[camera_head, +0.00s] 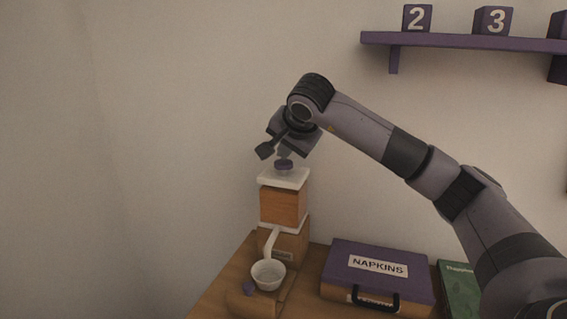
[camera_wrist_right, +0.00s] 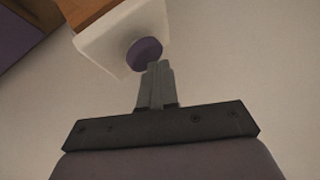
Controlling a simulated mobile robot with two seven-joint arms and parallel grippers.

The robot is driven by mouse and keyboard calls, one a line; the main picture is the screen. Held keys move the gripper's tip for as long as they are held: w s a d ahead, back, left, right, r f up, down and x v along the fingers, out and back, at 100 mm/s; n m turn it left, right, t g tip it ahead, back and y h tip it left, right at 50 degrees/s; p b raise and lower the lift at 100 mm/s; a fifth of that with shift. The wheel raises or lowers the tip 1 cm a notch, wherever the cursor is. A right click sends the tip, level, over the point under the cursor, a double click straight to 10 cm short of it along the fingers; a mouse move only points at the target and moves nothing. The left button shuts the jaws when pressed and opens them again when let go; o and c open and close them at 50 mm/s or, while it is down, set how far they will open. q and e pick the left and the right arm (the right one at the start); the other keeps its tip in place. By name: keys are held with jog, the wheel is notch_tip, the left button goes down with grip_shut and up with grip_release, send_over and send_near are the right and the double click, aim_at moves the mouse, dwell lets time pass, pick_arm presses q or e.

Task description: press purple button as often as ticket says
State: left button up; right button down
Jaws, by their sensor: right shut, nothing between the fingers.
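The purple button (camera_head: 284,164) sits on the white top of a wooden dispenser (camera_head: 284,205) in the head view. It also shows in the right wrist view as a purple disc (camera_wrist_right: 145,53) on a white plate. My right gripper (camera_head: 284,153) is shut and empty, pointing down just above the button. In the right wrist view its closed fingertips (camera_wrist_right: 155,66) overlap the button's edge; I cannot tell whether they touch it. No ticket is recognisable in these views. My left gripper is out of view.
A white cup (camera_head: 268,274) stands at the dispenser's front, under its spout. A purple napkins box (camera_head: 376,270) and a green item (camera_head: 459,290) lie to the right on the wooden counter (camera_head: 222,291). A purple shelf (camera_head: 455,41) with number blocks hangs above.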

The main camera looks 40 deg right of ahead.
aim_at(285, 163)
jog(key=shift+f+b, duration=0.4)
jog(key=shift+f, duration=0.35)
dwell(0.3)
dwell(0.4)
jog(key=shift+r+p, duration=1.25)
jog(key=shift+r, duration=0.05)
jog(key=shift+r+p, duration=0.9)
jog(key=shift+r, duration=1.6)
